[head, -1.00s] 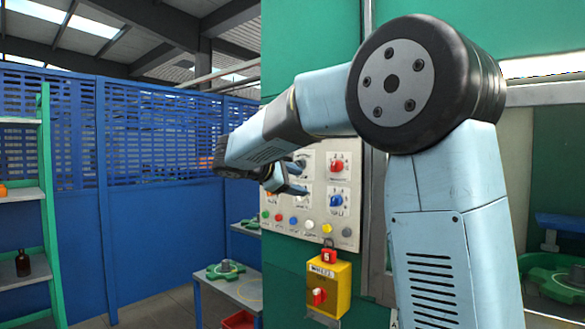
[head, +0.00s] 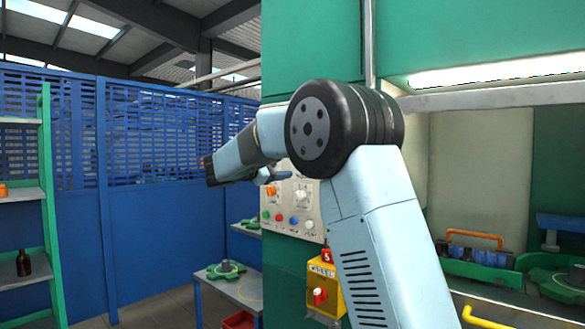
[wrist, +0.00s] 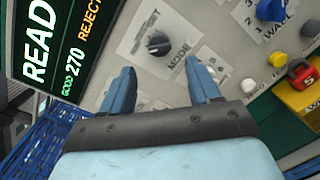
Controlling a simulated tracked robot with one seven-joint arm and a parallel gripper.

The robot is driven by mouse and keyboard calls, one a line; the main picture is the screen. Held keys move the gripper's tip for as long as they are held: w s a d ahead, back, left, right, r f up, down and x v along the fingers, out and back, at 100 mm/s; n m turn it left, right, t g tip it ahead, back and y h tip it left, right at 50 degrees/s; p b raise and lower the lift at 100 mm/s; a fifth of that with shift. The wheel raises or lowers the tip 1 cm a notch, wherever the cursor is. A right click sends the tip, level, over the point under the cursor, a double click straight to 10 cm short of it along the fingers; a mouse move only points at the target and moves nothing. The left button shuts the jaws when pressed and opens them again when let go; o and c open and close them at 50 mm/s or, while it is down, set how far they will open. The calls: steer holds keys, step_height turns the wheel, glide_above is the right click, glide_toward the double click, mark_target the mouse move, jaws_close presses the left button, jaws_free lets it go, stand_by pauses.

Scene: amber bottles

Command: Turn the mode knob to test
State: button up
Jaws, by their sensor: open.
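The mode knob (wrist: 158,43) is a round black knob on a pale label plate marked MODE in the wrist view. The control panel (wrist: 225,40) around it is light grey and appears tilted in that view. My gripper (wrist: 159,66) is open and empty, with one blue finger on each side below the knob in the picture; no contact shows. In the head view, my gripper (head: 272,176) is in front of the panel's upper left part (head: 311,222). I cannot make out the mode knob there, nor read its pointer setting surely.
A dark display (wrist: 58,50) reads GOOD 270. A blue knob (wrist: 270,9), a yellow button (wrist: 307,30) and a white button (wrist: 249,85) are nearby. A red padlock (wrist: 300,72) hangs at a yellow switch box (head: 325,285). A blue mesh fence (head: 150,140) stands left.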

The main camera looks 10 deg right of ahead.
steer(key=x, duration=0.6)
steer(key=shift+d, duration=0.2)
steer(key=shift+w, duration=0.1)
